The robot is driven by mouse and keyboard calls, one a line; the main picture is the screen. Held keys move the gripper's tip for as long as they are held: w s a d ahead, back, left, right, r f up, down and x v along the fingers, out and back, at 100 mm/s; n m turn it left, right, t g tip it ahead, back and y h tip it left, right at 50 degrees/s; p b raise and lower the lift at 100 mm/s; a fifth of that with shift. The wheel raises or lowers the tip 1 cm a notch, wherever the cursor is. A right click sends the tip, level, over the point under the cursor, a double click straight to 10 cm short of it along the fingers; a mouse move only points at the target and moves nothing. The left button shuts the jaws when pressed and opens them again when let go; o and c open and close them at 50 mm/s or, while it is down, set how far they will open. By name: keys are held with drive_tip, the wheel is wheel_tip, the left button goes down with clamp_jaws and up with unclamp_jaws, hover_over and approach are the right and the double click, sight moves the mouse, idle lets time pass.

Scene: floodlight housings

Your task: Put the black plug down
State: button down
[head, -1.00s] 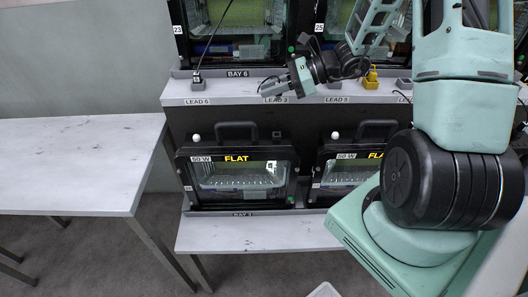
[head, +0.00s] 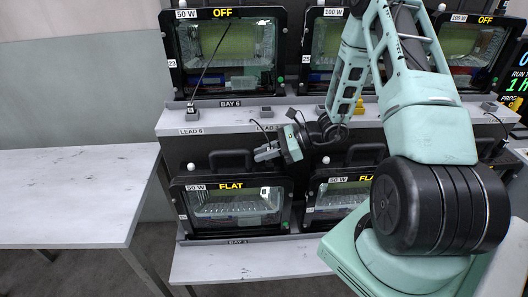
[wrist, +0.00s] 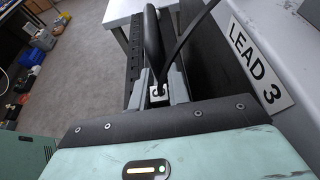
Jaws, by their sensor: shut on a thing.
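My gripper (head: 262,153) is in front of the shelf's front edge, below the shelf top and above the left FLAT floodlight. In the wrist view its fingers are shut on the black plug (wrist: 158,93), which has a white mark on it and a black cable (wrist: 187,42) rising from it. The plug is mostly hidden between the fingers. In the head view it is too small to make out. The LEAD 3 label (wrist: 258,62) is close on the right in the wrist view.
Another black plug (head: 191,109) stands by the LEAD 6 label (head: 190,131). A yellow plug (head: 359,107) and grey holders (head: 266,112) are on the shelf (head: 225,117). Floodlight housings (head: 232,205) stand below and behind. A bare table (head: 70,195) is at left.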

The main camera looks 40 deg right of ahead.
drive_tip(key=shift+f, duration=0.1)
drive_tip(key=shift+f+b, duration=0.4)
drive_tip(key=shift+b, duration=0.05)
drive_tip(key=shift+f, duration=0.1)
drive_tip(key=c, duration=1.3)
unclamp_jaws()
drive_tip(key=shift+c, duration=0.2)
